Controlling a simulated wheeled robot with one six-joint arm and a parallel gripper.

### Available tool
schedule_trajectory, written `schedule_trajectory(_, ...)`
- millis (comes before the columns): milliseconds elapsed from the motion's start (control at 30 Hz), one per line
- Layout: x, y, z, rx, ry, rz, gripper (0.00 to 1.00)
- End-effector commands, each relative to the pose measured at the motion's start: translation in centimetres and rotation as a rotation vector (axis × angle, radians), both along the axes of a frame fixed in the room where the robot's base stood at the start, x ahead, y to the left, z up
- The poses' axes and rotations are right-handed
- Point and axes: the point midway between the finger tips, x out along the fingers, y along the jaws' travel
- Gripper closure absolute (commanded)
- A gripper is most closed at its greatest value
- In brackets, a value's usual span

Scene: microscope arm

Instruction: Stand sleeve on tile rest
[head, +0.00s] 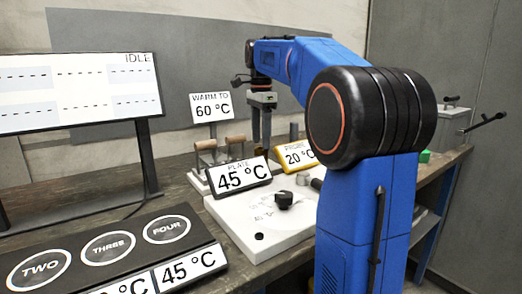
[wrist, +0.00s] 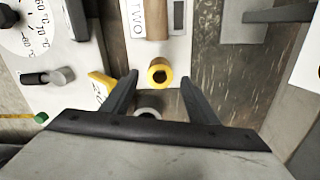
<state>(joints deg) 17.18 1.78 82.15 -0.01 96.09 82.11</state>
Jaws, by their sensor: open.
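My gripper (head: 262,140) is open over the back of the bench, pointing down. In the wrist view its two dark fingers (wrist: 159,80) are spread. A yellow ring-shaped piece (wrist: 160,65) with a dark hole, possibly the sleeve, shows between the fingertips; no contact is visible. A grey round piece (wrist: 149,109) lies nearer the palm, partly hidden by it. I cannot tell which surface is the tile rest.
A white plate unit (head: 260,222) with a black knob (head: 284,199) stands in front of the gripper. Signs reading 45 °C (head: 238,177) and 20 °C (head: 298,154) stand close by. A black board (head: 75,250) with ringed numbers and a screen (head: 80,92) are at left.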

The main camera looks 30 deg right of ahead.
Motion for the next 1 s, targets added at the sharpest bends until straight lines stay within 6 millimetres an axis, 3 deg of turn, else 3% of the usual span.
schedule_trajectory(200,0.0,0.0,4.0,0.000,-0.003,0.000,0.46)
schedule_trajectory(400,0.0,0.0,5.9,0.000,0.000,0.000,0.46)
schedule_trajectory(1000,0.0,0.0,6.5,0.000,0.000,0.000,0.46)
